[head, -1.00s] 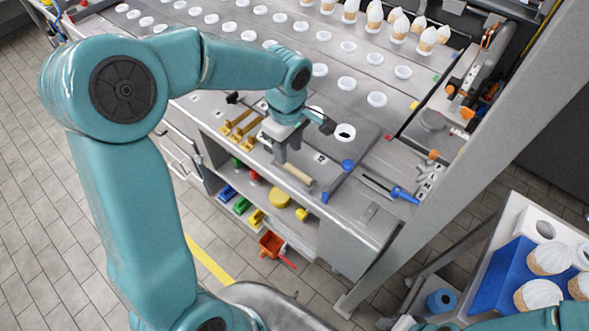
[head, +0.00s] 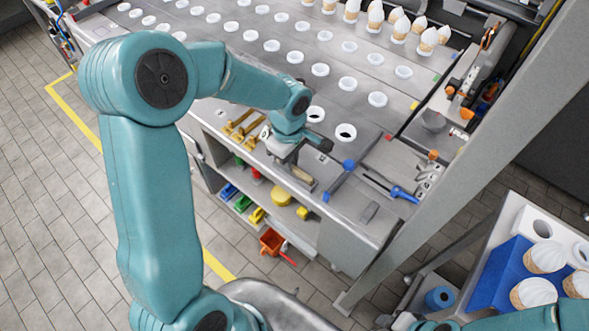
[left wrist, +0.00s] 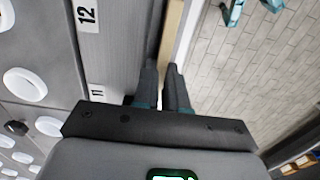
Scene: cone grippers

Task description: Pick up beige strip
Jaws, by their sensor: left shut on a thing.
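The beige strip (head: 302,175) is a thin, pale bar at the front edge of the metal workbench (head: 345,215). In the left wrist view the strip (left wrist: 173,32) runs away from between the two dark fingers. My left gripper (head: 293,162) is shut on it, seen from above, and the fingers (left wrist: 163,72) press on its near end. The wrist and jaws hide part of the strip in the head view. I cannot tell whether it is clear of the bench. My right gripper is out of view.
Rows of white ring holders (head: 295,58) cover the bench, with several cones (head: 400,25) at the back. A blue-handled tool (head: 400,194) lies to the right. Below is an open shelf with a yellow disc (head: 282,194). A grey post (head: 470,150) rises at right.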

